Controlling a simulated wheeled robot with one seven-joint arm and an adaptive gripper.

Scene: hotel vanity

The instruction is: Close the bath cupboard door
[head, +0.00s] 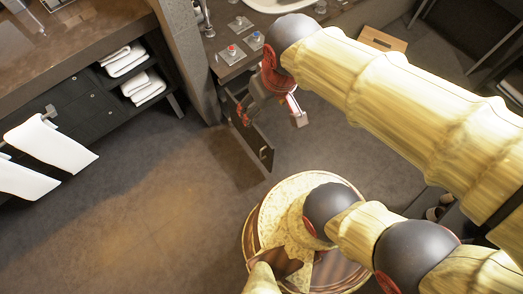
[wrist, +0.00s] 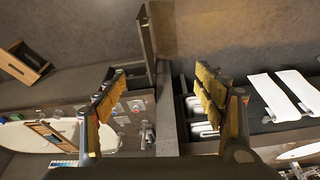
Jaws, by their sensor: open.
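The bath cupboard door (head: 258,148) is a dark panel with a metal handle. It stands open in the head view, sticking out from under the vanity counter into the room. In the wrist view the door (wrist: 148,45) shows as a thin dark upright strip near the top middle, beyond my fingers. My gripper (head: 272,112) is red and dark in the head view, over the door's upper part and near the counter. Its two yellow-padded fingers are wide apart in the wrist view (wrist: 156,78), with nothing held between them. I cannot tell whether a finger touches the door.
A grey pillar (head: 188,55) stands left of the door. Beyond it a dark shelf unit holds folded white towels (head: 145,88). A wooden box (head: 382,40) is behind. Floor left of the door is clear.

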